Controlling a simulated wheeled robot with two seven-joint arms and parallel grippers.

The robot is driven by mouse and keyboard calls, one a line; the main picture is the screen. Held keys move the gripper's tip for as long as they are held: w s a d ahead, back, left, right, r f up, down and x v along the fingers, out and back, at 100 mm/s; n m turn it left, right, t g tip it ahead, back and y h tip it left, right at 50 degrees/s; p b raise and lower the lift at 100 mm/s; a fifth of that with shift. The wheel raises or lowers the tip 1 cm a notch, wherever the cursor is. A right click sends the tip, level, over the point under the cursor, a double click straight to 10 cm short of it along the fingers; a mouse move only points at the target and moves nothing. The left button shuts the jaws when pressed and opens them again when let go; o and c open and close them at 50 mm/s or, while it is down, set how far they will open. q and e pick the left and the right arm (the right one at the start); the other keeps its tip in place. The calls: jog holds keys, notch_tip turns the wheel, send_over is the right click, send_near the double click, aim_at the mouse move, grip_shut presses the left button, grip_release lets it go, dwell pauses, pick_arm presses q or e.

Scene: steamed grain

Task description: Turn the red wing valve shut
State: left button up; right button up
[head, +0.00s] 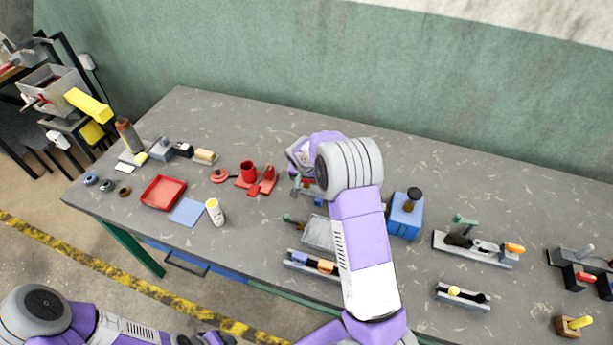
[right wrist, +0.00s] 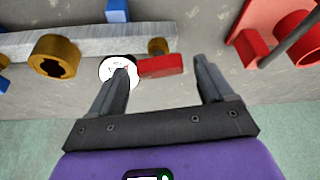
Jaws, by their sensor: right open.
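The red wing (right wrist: 160,65) of the valve shows in the right wrist view, on a grey pipe or bar (right wrist: 110,42) with a small brass fitting (right wrist: 158,46) behind it. My right gripper (right wrist: 161,68) is open. Its two fingers stand on either side of the wing, with a gap on the right side. The left finger overlaps a white round dial (right wrist: 118,70) beside the wing. I cannot tell whether a finger touches. In the head view my right arm hides most of the valve. My left arm is low at the left, its fingers unclear.
A larger brass fitting (right wrist: 55,58) is on the bar. A red block with a cylinder (head: 248,174) stands left of my right gripper. A red tray (head: 163,192), a blue mat (head: 187,211) and a white bottle (head: 214,212) lie further left. A blue box (head: 405,220) stands right of my arm.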

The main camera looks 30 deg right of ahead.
jog(key=c, duration=1)
jog(key=shift+c, duration=0.2)
jog(key=shift+n, duration=0.4)
jog(key=n+y, duration=0.1)
jog(key=n, duration=0.1)
jog(key=shift+d+n+t, duration=0.15)
jog(key=shift+n+t, duration=0.15)
jog(key=shift+n, duration=0.1)
jog(key=n+y, duration=0.1)
jog(key=n, duration=0.1)
jog(key=n+y, duration=0.1)
jog(key=n, duration=0.2)
jog(key=shift+d, duration=0.2)
jog(key=n+y, duration=0.1)
jog(key=n, duration=0.2)
jog(key=shift+n+y, duration=0.3)
jog(key=shift+n, duration=0.1)
jog(key=shift+n+y, duration=0.6)
jog(key=shift+n, duration=1.1)
jog(key=shift+g, duration=0.4)
